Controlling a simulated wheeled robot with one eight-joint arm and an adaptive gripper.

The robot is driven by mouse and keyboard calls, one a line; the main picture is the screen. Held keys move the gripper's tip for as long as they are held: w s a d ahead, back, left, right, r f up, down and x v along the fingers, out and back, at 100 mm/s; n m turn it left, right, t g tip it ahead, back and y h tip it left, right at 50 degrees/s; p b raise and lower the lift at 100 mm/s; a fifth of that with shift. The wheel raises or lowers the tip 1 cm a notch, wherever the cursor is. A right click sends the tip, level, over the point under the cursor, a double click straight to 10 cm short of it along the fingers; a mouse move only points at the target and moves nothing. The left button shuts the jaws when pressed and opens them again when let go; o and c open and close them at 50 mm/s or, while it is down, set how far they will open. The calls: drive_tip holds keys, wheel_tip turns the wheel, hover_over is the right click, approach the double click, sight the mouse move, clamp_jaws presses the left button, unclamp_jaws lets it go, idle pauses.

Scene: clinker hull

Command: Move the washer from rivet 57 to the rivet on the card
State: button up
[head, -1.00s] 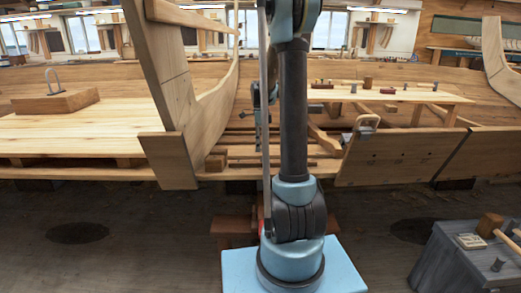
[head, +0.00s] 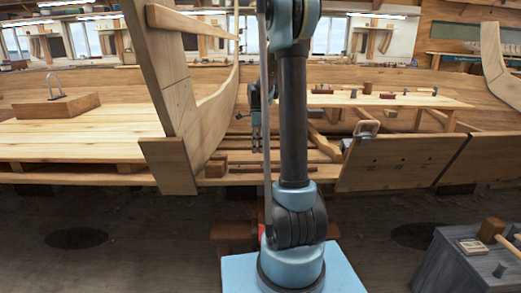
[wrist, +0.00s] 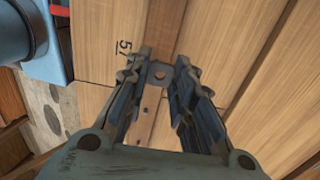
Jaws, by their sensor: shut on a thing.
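My gripper (wrist: 164,66) points down at the planking in the wrist view. Its fingertips are shut on a small grey-brown plate with a hole, the washer (wrist: 158,75). I cannot tell whether the washer touches the plank or sits around a rivet. In the head view my gripper (head: 256,132) hangs over the open framing of the hull, too small to show the washer. A small pale flat thing (head: 470,246), possibly the card, lies on the grey stand at right; I cannot make out its rivet.
The grey stand (head: 450,270) also holds a wooden mallet (head: 491,231) and a small dark metal piece (head: 500,270). A tall curved timber (head: 172,100) rises left of my arm. A clamp (head: 366,130) grips the plank at right. The floor in front is clear.

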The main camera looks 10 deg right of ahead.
approach(239, 167)
drive_tip(key=d, duration=0.1)
drive_tip(key=shift+w+a+x, duration=0.1)
drive_tip(key=shift+a+x, duration=0.05)
drive_tip(key=shift+x, duration=0.65)
drive_tip(key=shift+w+a+x, duration=0.1)
drive_tip(key=shift+a+x, duration=0.05)
drive_tip(key=shift+x, duration=0.65)
drive_tip(key=shift+w+a+x, duration=0.1)
drive_tip(key=shift+a+x, duration=0.05)
drive_tip(key=shift+x, duration=0.6)
drive_tip(key=shift+s+f, duration=0.15)
drive_tip(key=shift+f, duration=0.4)
drive_tip(key=shift+x, duration=0.85)
clamp_jaws()
drive_tip(key=o, duration=1)
unclamp_jaws()
drive_tip(key=shift+s, duration=0.15)
drive_tip(key=shift+r, duration=0.1)
drive_tip(key=v, duration=0.7)
drive_tip(key=shift+w+r, duration=0.2)
drive_tip(key=shift+r, duration=0.2)
